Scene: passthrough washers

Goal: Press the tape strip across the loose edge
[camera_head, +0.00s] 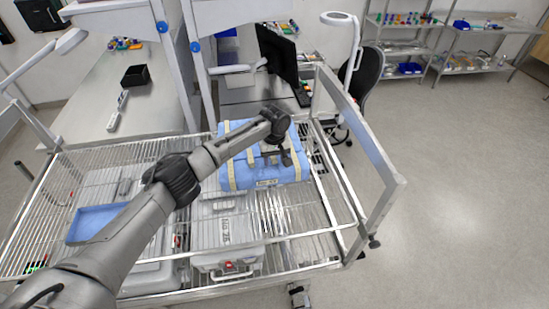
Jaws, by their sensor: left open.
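A blue wrapped bundle (291,173) with pale tape strips lies on the wire rack of a cart. One pale tape strip (229,176) runs down its left side. My left gripper (284,158) is over the top of the bundle, with its fingers pointing down and open. I cannot tell whether the fingertips touch the wrap. My left forearm and wrist hide part of the bundle's upper left. A loose edge cannot be made out at this size. My right gripper is not in view.
A grey case (226,262) with a handle sits on the rack in front of the bundle. A blue tray (92,224) is at the rack's left. The cart's raised rail (372,150) stands at the right. Open floor lies beyond it.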

